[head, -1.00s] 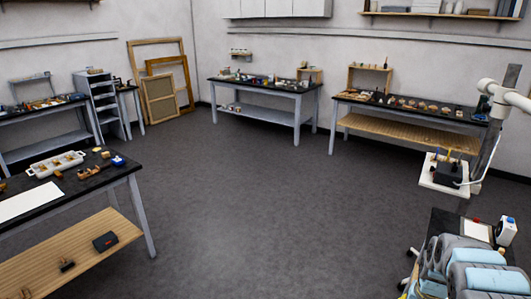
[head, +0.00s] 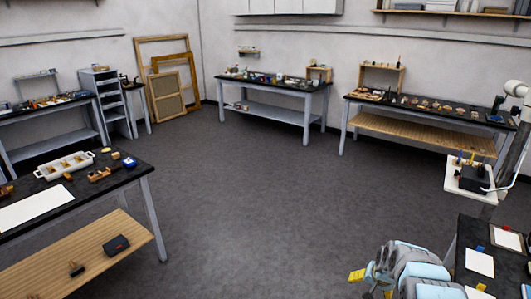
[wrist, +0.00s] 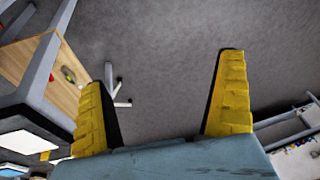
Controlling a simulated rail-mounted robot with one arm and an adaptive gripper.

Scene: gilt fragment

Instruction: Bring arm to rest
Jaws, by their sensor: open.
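My gripper (head: 371,284) shows at the bottom right of the head view, with yellow fingers beyond the grey and light blue arm links. In the wrist view my gripper (wrist: 163,92) has its two yellow ribbed fingers spread wide apart. Nothing is between them except the grey floor (wrist: 165,50) seen beyond. The gripper is over open floor, left of the near right table (head: 500,245) in the head view.
A black-topped table (head: 75,195) with a white tray (head: 65,165) stands at left. Two workbenches, one at the back (head: 300,88) and one at right (head: 425,103), line the walls. Picture frames (head: 163,75) lean by the corner. The floor (head: 270,190) between is clear.

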